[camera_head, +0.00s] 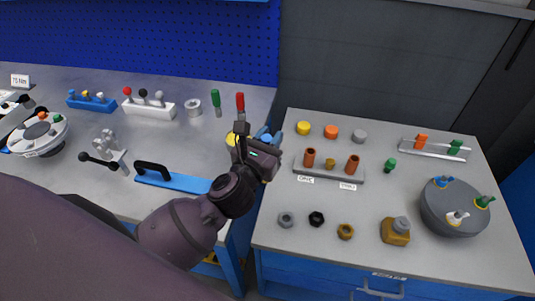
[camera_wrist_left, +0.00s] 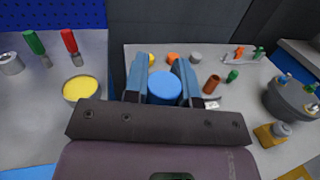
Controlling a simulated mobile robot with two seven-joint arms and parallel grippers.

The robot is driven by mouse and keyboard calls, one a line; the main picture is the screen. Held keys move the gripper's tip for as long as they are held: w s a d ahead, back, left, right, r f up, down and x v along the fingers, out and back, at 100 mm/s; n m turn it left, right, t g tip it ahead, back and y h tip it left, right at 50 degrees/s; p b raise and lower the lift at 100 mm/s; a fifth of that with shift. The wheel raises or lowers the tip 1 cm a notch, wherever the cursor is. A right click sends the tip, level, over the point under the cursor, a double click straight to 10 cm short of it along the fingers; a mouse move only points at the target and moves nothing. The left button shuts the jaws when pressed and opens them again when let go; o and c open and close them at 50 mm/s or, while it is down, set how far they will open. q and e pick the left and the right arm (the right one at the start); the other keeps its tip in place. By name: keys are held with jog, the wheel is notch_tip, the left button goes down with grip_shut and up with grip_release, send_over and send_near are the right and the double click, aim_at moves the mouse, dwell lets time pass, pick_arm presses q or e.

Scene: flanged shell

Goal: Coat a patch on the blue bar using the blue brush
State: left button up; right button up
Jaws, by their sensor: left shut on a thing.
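The blue bar (camera_head: 185,182) lies flat on the left grey bench, with a black handle (camera_head: 152,169) at its left end. My left gripper (camera_head: 268,139) is raised near the gap between the two benches, to the right of the bar and apart from it. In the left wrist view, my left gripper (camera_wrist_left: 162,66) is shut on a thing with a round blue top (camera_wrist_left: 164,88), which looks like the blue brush. Its lower part and bristles are hidden. An open pot of yellow (camera_wrist_left: 80,88) stands left of the gripper; the arm partly covers it in the head view (camera_head: 232,139). My right gripper is out of view.
A white holder (camera_head: 149,109) with knobbed pieces is further left. The right bench carries a peg rack (camera_head: 328,172), nuts, coloured caps and a round grey shell (camera_head: 455,212). The left bench's front middle is fairly clear.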

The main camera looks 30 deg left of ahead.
pick_arm(q)
jog(key=w+a+r+m+t+b, duration=0.1)
jog(key=w+a+r+m+t, duration=0.1)
jog(key=w+a, duration=0.9)
jog(key=shift+a+m+h, duration=0.4)
jog(key=shift+a, duration=1.3)
notch_tip(320, 180, down, 6)
jog(key=b, duration=0.6)
jog(key=shift+r, duration=0.15)
jog(key=shift+f+b, duration=0.2)
jog(key=shift+b, duration=0.1)
